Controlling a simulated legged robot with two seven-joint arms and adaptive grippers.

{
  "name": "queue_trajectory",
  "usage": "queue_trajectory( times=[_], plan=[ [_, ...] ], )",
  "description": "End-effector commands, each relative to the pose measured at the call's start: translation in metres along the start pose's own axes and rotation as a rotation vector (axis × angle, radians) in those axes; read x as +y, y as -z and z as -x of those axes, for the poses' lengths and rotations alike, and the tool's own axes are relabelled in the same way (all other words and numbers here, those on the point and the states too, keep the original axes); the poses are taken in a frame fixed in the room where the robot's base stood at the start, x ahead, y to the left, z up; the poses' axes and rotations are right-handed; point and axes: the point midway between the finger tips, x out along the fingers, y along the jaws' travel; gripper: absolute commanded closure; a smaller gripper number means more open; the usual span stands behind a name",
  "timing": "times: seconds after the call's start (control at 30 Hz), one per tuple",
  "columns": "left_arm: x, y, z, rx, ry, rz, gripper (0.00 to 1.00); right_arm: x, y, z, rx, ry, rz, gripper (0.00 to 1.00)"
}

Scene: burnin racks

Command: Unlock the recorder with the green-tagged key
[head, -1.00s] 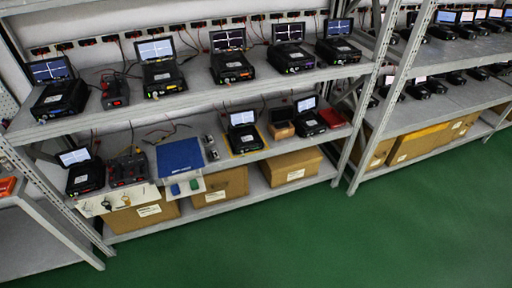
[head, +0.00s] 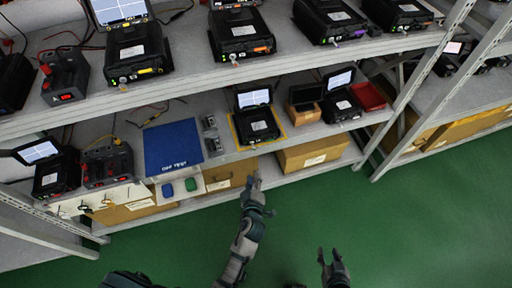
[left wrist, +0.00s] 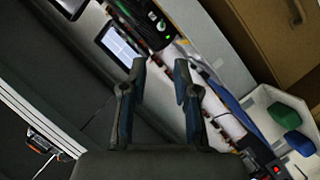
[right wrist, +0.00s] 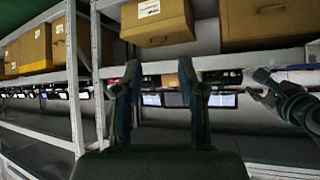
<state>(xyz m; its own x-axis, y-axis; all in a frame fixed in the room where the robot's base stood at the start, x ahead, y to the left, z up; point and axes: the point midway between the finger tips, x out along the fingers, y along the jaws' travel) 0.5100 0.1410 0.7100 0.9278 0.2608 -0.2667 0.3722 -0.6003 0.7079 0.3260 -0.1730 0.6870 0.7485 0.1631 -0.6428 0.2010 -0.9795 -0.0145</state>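Several black recorders with screens stand on the shelves; one (head: 257,126) sits on a yellow-edged mat on the lower shelf. I cannot tell which is the task's recorder. A green piece (head: 191,185) and a blue piece (head: 167,190) lie in a white tray at the shelf's front edge; the green piece also shows in the left wrist view (left wrist: 284,115). No key shaft is clear on either. My left gripper (head: 256,181) is open and empty, right of the tray, before the lower shelf. My right gripper (head: 329,257) is open and empty over the green floor.
A blue mat (head: 172,147) lies on the lower shelf. Left of it stand a dark power unit (head: 107,167) and a white panel (head: 62,208) with small hanging items. Cardboard boxes (head: 313,153) fill the bottom shelf. Metal posts stand at the sides. The floor (head: 420,225) is clear.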

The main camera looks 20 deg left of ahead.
Motion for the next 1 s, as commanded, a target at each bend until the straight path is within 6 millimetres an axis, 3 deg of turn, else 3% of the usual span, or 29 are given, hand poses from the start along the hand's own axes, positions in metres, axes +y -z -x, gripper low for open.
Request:
queue_trajectory(
  times=[0.5,0.7,1.0],
  plan=[
    [-0.003,0.000,-0.121,0.000,0.002,-0.004,0.70,-0.008,0.039,-0.010,0.235,0.017,-0.002,0.60],
    [-0.003,-0.001,-0.147,-0.002,0.002,-0.003,0.70,-0.011,0.054,-0.010,0.328,0.023,-0.004,0.60],
    [-0.002,0.001,-0.155,-0.001,0.002,0.000,0.70,-0.012,0.061,-0.008,0.361,0.025,-0.004,0.60]
  ],
)
